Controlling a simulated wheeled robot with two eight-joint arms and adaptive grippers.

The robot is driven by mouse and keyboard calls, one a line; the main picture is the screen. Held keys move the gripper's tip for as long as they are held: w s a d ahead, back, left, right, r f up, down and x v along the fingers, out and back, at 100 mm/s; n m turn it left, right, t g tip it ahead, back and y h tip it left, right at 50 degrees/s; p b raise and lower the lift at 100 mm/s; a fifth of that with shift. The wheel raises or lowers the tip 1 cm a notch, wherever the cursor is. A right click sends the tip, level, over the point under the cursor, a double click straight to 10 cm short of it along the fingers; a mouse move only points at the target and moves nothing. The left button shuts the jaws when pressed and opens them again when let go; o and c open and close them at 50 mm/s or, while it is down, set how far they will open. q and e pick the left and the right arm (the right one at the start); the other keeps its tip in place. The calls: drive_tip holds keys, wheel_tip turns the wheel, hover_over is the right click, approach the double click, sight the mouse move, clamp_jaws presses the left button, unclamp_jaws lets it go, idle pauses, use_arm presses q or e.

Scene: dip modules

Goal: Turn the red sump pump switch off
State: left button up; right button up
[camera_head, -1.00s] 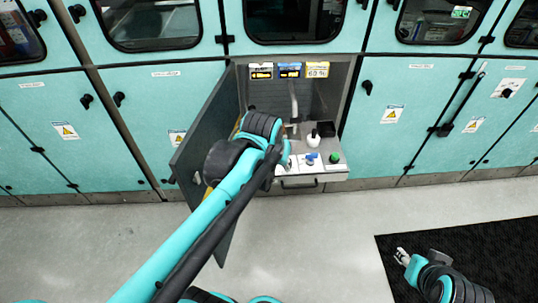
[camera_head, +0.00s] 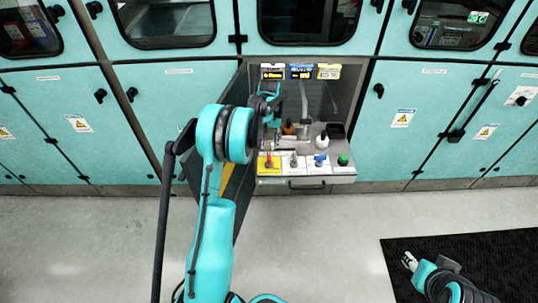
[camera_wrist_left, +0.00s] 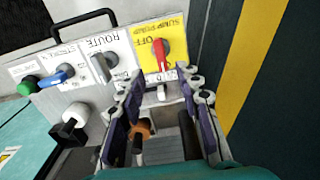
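The red sump pump switch (camera_head: 268,162) is on a yellow plate at the left end of the panel in the open cabinet bay. In the left wrist view, the red switch (camera_wrist_left: 161,56) shows upside down beside the words SUMP PUMP and OFF. Its handle points down the picture, towards my fingers. My left gripper (camera_head: 269,104) is inside the bay, behind and above the panel. In the wrist view, its fingers (camera_wrist_left: 162,98) are spread with a gap between them, apart from the switch. My right gripper (camera_head: 409,262) is low at the right, over the dark mat; its finger gap is unclear.
Beside the switch are a grey ROUTE switch (camera_wrist_left: 101,66), a blue switch (camera_head: 320,160) and a green knob (camera_head: 343,160). The open cabinet door (camera_head: 244,195) is at the left.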

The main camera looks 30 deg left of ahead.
sight(269, 156)
use_arm(q)
wheel_tip(269, 156, down, 8)
drive_tip(key=b, duration=0.2)
drive_tip(key=shift+b, duration=0.35)
drive_tip(key=shift+c, duration=0.2)
clamp_jaws()
